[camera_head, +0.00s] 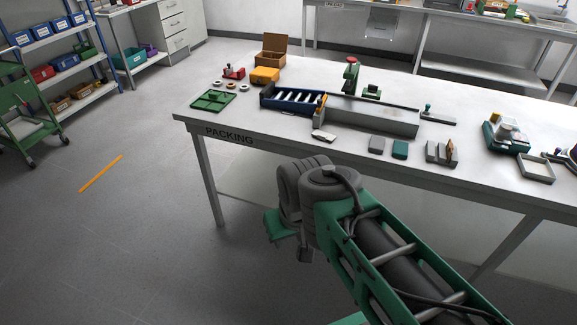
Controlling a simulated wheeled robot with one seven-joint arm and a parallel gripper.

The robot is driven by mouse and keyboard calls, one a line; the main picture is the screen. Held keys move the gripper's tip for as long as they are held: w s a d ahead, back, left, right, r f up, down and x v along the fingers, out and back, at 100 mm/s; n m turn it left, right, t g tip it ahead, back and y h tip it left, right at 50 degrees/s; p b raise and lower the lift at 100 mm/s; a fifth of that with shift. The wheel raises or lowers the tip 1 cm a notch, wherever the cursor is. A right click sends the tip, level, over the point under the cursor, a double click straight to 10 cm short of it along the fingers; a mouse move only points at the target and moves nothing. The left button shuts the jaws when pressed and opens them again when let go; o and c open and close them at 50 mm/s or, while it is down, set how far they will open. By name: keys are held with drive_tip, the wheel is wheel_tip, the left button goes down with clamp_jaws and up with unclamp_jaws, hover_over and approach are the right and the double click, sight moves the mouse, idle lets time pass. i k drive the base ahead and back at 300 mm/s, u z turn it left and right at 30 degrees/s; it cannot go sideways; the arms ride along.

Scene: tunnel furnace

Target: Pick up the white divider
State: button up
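A blue tray (268,102) lies on the white packing table and has several pale slats across it. A small loose white piece (324,136) lies flat on the table in front of the tray. Either could be the white divider; they are too small here to tell. My arm reaches up from the lower right and ends in front of the table's near edge. My gripper (305,254) seems to hang below the wrist joints, off the table and apart from these things. Its fingers are too small and partly hidden to tell whether they are open.
A long grey channel (372,115) adjoins the tray's right end. Grey and green blocks (400,149) lie near the front edge. The front left table strip is clear.

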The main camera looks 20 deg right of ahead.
sight(321, 135)
drive_tip(key=u, duration=1.45)
drive_tip(key=i, duration=0.85)
drive_tip(key=z, duration=0.85)
drive_tip(key=i, duration=0.9)
drive_tip(key=z, duration=0.95)
